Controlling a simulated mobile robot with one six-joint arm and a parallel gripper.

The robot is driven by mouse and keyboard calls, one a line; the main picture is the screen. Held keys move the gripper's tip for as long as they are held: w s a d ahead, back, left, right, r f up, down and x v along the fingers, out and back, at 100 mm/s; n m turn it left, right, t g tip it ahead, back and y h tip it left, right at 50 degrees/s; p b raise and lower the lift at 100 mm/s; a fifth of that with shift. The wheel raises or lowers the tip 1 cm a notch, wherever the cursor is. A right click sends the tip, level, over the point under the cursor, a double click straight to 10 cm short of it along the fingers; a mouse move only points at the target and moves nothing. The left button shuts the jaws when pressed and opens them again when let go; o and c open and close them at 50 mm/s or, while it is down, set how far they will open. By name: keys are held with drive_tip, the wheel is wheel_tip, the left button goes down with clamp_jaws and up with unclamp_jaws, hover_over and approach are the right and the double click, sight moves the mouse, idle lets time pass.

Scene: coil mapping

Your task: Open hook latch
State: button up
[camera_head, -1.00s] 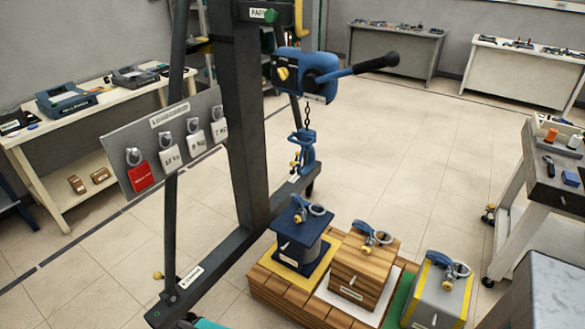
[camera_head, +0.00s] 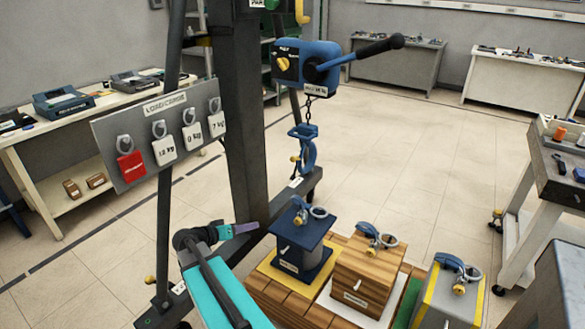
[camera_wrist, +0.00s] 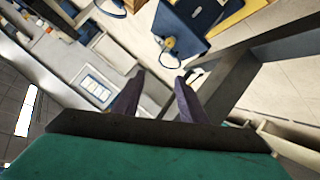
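The blue hook (camera_head: 309,157) hangs on a short chain below the blue lever hoist (camera_head: 290,60). A small brass-coloured part (camera_head: 295,158) sits at its left side, and I cannot tell whether the latch is open or shut. My gripper (camera_head: 242,229) is left of and lower than the hook in the picture, apart from it. In the wrist view my gripper (camera_wrist: 158,85) shows two dark purple fingers spread apart with nothing between them. The hook is not clearly seen there. The navy block (camera_wrist: 185,25) shows beyond the fingertips.
The navy block, a wooden block (camera_head: 365,275) and a grey block (camera_head: 447,300), each with a shackle on top, stand on a wooden platform (camera_head: 285,305). The dark hoist column (camera_head: 243,130) and a tag board (camera_head: 110,150) stand left. A cart (camera_head: 530,230) is at right.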

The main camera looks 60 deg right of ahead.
sight(291, 160)
drive_tip(key=d+r+m+g+h+b, duration=0.1)
drive_tip(key=d+r+m+h, duration=0.1)
drive_tip(key=d+r, duration=0.3)
drive_tip(key=s+d+r+m+h+b, duration=0.1)
drive_tip(key=d+r, duration=0.5)
drive_tip(key=r, duration=0.6)
drive_tip(key=m+h+b, duration=0.1)
drive_tip(key=m, duration=0.1)
drive_tip(key=shift+s+r+m+g+h, duration=0.25)
drive_tip(key=shift+m+g+h, duration=0.15)
drive_tip(key=shift+d, duration=0.1)
drive_tip(key=p+x, duration=0.2)
drive_tip(key=x, duration=1.1)
drive_tip(key=shift+d+f, duration=0.1)
drive_tip(key=shift+d, duration=0.25)
